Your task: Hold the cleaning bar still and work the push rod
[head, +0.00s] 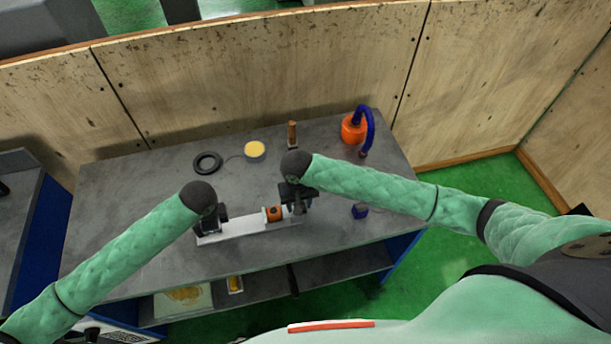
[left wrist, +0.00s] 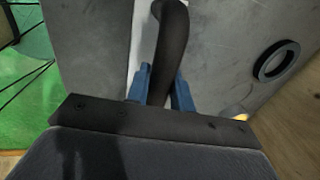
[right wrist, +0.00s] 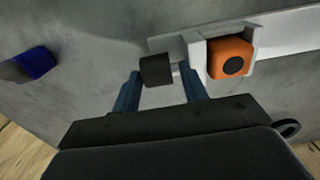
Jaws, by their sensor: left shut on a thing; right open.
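The cleaning bar (head: 245,229) is a pale grey bar lying on the grey workbench. A dark curved handle (left wrist: 172,35) is at its left end. My left gripper (left wrist: 162,78) is shut on this handle; it also shows in the head view (head: 213,222). An orange block (head: 273,213) sits at the bar's right part; the right wrist view shows it with a dark round spot (right wrist: 233,66). Beside it is the dark cylindrical end of the push rod (right wrist: 157,70). My right gripper (right wrist: 160,78) is open, with its blue fingers on either side of this end. Contact cannot be told.
On the workbench (head: 120,215) behind the bar are a black ring (head: 207,162), a yellow-topped round tin (head: 255,150) and a brown-handled tool (head: 292,132). An orange pot with a blue hose (head: 352,130) stands back right. A small blue item (head: 360,211) lies right of my right gripper.

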